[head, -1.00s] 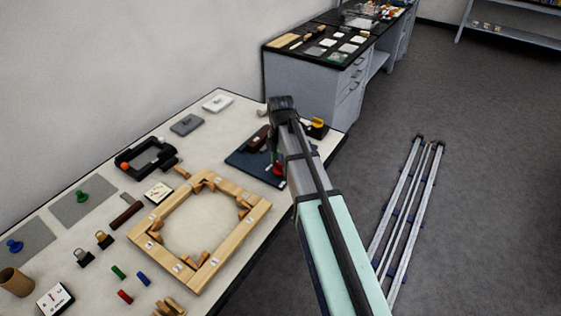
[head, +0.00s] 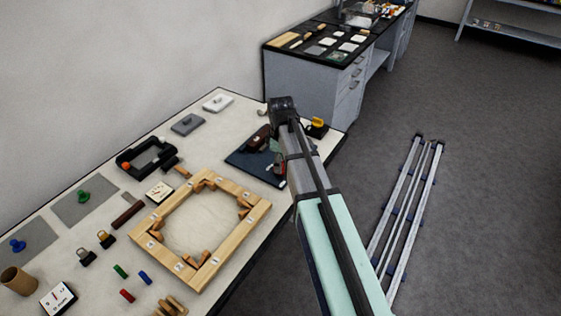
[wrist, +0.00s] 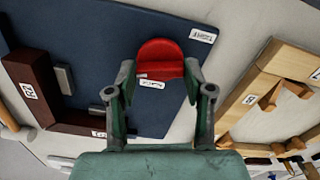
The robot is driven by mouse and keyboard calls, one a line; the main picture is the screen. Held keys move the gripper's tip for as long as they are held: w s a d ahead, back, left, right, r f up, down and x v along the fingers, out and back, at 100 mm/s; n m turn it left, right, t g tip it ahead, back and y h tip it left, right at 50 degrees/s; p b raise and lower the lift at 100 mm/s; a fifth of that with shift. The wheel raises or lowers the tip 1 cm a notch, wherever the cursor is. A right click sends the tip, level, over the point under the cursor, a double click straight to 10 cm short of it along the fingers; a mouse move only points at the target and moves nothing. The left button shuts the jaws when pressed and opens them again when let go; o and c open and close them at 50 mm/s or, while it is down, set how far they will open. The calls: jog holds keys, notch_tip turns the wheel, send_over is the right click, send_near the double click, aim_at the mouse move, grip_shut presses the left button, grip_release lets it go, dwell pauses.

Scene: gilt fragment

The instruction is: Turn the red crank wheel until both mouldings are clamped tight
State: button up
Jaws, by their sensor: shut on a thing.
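The red crank wheel (wrist: 160,56) is near the top middle of the wrist view, above a dark blue board, with a small white label by it. My gripper (wrist: 159,78) is shut on it, one finger at each side. Two dark brown mouldings, one at the left (wrist: 31,82) and one running along the bottom (wrist: 82,122), meet in an L-shaped corner on the board. I cannot tell whether they are tight. In the head view my arm hides most of the wheel; a brown moulding (head: 258,138) shows left of the arm.
The dark blue board (head: 240,167) lies near the table's right end. A light wooden frame (head: 167,216) is close by, in front. A yellow-topped object (head: 318,123) stands just right of my arm. Grey rails (head: 408,220) lie on the floor at right.

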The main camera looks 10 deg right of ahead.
jog(key=m, duration=0.4)
jog(key=shift+m, duration=0.3)
jog(key=m, duration=0.3)
jog(key=shift+m, duration=0.3)
jog(key=m, duration=0.4)
jog(key=shift+s+f+m+p, duration=0.1)
jog(key=shift+m+p, duration=0.2)
jog(key=m, duration=0.4)
jog(key=shift+m, duration=0.3)
jog(key=m, duration=0.3)
jog(key=shift+m, duration=0.3)
jog(key=m, duration=0.9)
jog(key=shift+m, duration=1.8)
